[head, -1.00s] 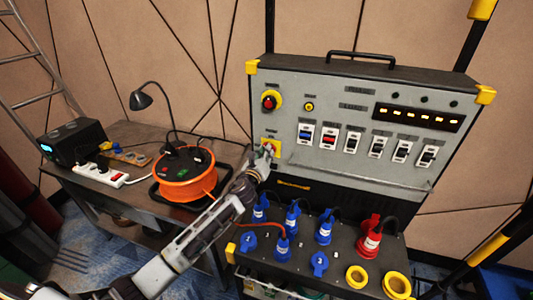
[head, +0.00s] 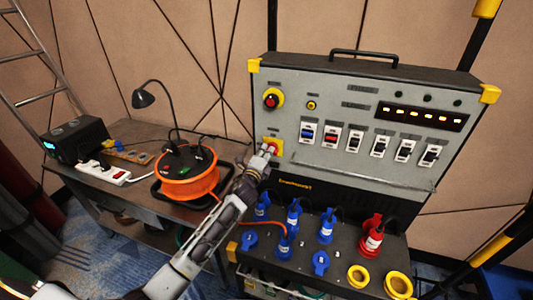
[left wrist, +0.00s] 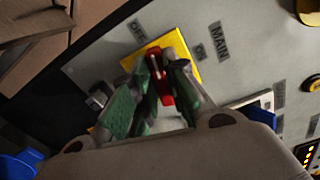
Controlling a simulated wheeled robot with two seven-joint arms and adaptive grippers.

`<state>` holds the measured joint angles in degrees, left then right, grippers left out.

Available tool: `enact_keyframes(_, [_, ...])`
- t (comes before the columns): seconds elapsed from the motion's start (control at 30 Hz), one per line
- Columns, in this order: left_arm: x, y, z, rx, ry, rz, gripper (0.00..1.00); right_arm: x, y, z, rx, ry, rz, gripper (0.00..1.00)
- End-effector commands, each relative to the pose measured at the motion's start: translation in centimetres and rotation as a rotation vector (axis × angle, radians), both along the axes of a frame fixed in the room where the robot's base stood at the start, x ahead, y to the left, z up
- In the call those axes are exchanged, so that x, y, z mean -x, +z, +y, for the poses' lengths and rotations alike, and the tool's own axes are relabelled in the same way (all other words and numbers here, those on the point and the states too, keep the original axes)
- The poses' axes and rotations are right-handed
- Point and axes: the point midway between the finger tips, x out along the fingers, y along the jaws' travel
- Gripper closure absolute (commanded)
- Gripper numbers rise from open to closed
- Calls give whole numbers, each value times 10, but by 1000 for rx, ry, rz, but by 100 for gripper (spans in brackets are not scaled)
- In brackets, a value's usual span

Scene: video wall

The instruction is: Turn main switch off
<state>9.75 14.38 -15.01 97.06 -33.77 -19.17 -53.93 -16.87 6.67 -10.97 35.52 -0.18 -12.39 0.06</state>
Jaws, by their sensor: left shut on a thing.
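The main switch is a red handle on a yellow plate (head: 279,144) at the lower left of the grey panel. In the left wrist view, the red handle (left wrist: 157,66) lies between the green-padded fingertips, on its yellow plate (left wrist: 183,47). OFF, ON and MAIN labels show beside the plate. My left gripper (head: 268,151) is shut on the red handle, and it also shows in the left wrist view (left wrist: 160,88). The fingers hide part of the handle, and I cannot tell which label it points to. My right gripper is not in view.
A red emergency button (head: 271,101) sits above the switch, with a row of breakers (head: 355,141) and lit indicators (head: 421,115) to the right. Blue plugs (head: 293,215) stand below. An orange cable reel (head: 188,179) is on the table at the left.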

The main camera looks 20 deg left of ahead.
Motion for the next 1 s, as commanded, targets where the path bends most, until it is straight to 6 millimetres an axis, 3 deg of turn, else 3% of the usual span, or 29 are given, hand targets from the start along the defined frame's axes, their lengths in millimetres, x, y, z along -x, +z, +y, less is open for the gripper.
enact_keyframes(0.4, [0,-3,1,218,1,9,100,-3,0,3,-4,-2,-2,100])
enact_keyframes(0.9, [0,-4,1,241,1,10,100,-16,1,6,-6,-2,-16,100])
enact_keyframes(0.93, [0,-4,1,241,1,10,81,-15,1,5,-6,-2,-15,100])
enact_keyframes(1.0, [0,-4,1,240,1,10,72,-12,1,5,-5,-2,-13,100])
